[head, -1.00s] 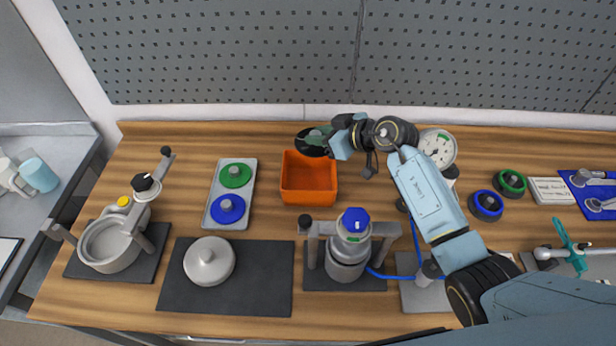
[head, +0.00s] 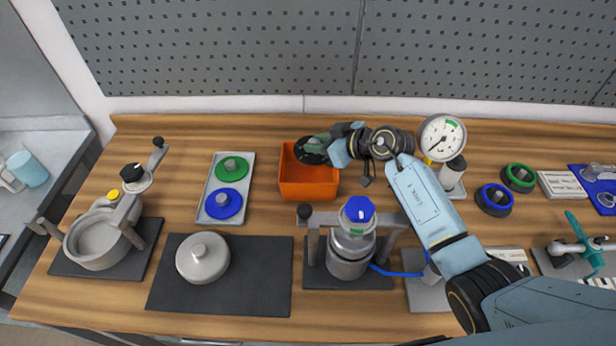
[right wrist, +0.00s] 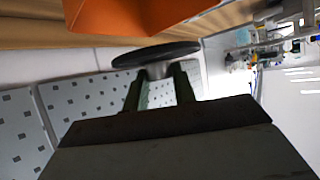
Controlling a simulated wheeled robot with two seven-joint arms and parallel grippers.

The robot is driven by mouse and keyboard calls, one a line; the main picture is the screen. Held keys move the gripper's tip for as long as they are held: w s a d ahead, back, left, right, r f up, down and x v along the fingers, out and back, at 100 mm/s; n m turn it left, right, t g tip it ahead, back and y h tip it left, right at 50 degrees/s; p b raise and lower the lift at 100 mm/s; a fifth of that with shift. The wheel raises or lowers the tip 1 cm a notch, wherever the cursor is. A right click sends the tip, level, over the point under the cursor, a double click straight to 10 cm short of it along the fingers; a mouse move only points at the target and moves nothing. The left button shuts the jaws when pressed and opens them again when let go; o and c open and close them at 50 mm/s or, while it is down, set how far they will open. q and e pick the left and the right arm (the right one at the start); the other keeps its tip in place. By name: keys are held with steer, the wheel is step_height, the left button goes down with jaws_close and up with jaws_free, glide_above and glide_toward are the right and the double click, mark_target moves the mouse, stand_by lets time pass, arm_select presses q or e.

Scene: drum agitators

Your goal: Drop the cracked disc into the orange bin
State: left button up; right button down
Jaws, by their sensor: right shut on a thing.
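The orange bin (head: 308,188) stands open at the back middle of the wooden bench, and part of it fills the top of the right wrist view (right wrist: 130,14). My right gripper (head: 326,144) is shut on a dark disc (head: 309,152) by its grey hub. In the head view the disc overlaps the bin's opening. In the right wrist view the disc (right wrist: 155,54) sits at the fingertips (right wrist: 160,76), apart from the bin. I cannot make out a crack on it. My left gripper is not in view.
A tray (head: 212,211) with a green and a blue disc lies left of the bin. A metal vessel in a frame (head: 348,256) stands in front of it. A pressure gauge (head: 442,137) stands to the right. Bare bench lies between tray and bin.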

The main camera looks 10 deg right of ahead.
steer(key=shift+r, duration=0.1)
steer(key=c, duration=1.1)
jaws_free()
steer(key=shift+o, duration=0.2)
steer(key=shift+s, duration=0.1)
steer(key=v, duration=1.3)
steer(key=shift+p, duration=0.45)
steer(key=shift+d+r, duration=0.1)
